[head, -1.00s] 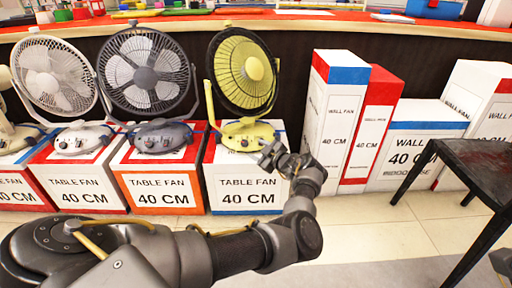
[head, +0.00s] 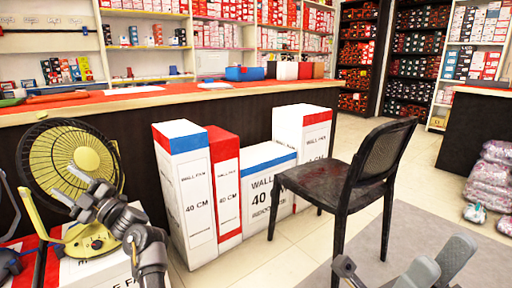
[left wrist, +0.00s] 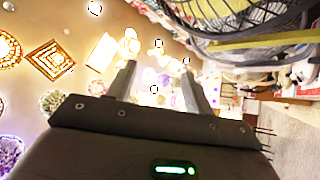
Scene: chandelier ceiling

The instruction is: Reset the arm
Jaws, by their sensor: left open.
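My left gripper (head: 72,188) is at the lower left of the head view, raised in front of the yellow fan (head: 70,160). In the left wrist view my left gripper (left wrist: 160,82) has its two fingers apart with nothing between them. That view looks up at bright lamps and a fan cage. Parts of my right gripper (head: 400,272) show at the bottom right of the head view, in front of the chair, cut off by the picture edge. Its jaws are not clear.
A black chair (head: 345,185) stands right of centre on a grey mat. Wall fan boxes (head: 200,200) stand against the dark counter (head: 240,108). Pale floor tiles lie open behind the chair. Bagged goods (head: 490,180) lie at the far right.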

